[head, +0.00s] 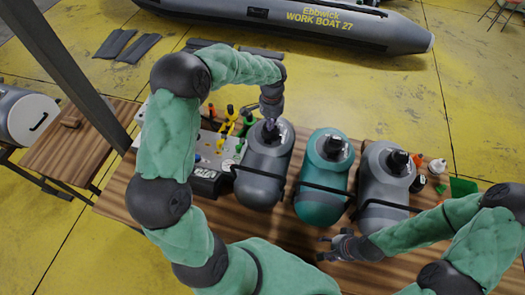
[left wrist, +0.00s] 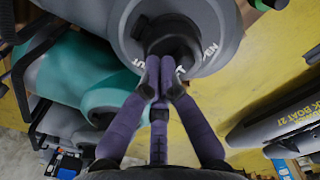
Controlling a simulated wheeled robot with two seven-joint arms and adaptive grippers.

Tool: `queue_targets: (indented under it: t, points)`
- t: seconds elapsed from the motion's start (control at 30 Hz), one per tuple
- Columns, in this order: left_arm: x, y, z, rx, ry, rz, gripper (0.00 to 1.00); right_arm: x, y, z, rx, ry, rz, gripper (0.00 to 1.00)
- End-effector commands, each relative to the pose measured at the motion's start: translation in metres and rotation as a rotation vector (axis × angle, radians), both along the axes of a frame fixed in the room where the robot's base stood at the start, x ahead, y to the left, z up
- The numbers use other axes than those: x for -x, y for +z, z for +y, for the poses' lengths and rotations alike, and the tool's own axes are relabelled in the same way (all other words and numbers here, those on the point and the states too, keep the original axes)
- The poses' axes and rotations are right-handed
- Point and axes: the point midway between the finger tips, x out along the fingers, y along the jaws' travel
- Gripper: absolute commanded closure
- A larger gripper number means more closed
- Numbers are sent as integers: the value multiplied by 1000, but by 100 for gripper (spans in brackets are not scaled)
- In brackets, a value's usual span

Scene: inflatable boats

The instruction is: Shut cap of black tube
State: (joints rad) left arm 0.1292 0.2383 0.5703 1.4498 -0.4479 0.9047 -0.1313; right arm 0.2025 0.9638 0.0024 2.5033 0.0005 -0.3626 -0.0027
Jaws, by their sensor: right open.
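The black tube (head: 262,165) is the dark grey, leftmost of three tubes on the wooden table. Its top end shows in the left wrist view (left wrist: 215,25), with a black cap (left wrist: 170,38) inside a lettered ring. My left gripper (head: 270,125) is over the cap end in the head view. In the left wrist view its purple fingers (left wrist: 164,82) converge at the cap's near edge. Whether they grip the cap, and the cap's exact position, cannot be told. My right gripper (head: 340,246) is open and empty, low in front of the tubes.
A teal tube (head: 322,180) and a grey tube (head: 382,185) stand to the right, held by black straps. A tray with yellow-handled tools (head: 226,128) is left of the black tube. Small bottles (head: 437,167) and a green item (head: 463,187) sit at right.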

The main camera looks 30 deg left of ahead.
Motion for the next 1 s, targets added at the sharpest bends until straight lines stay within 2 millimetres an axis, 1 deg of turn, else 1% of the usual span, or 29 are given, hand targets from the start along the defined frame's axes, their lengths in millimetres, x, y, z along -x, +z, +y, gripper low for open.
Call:
queue_targets:
  t: [0.03, 0.33, 0.47, 0.57, 0.83, 1.0]
  points:
    - [-10, 0, 3, -3, 1, -27, 100, 0, -2, 0, 0, 0, 0, 41]
    - [-12, 0, 4, -5, 1, -29, 100, 0, -2, 0, 0, 0, 0, 41]
    - [-13, 4, 5, -6, 1, -30, 100, 0, 0, 0, 0, 0, 0, 41]
    - [-13, 11, 5, -6, 1, -31, 100, 0, 5, 0, 0, 0, 0, 41]
    - [-15, 40, 5, -7, 2, -40, 100, 0, 20, 0, 0, 0, 0, 41]
    - [-11, 51, 4, -5, 1, -28, 100, 0, 29, 0, 0, 0, 0, 41]
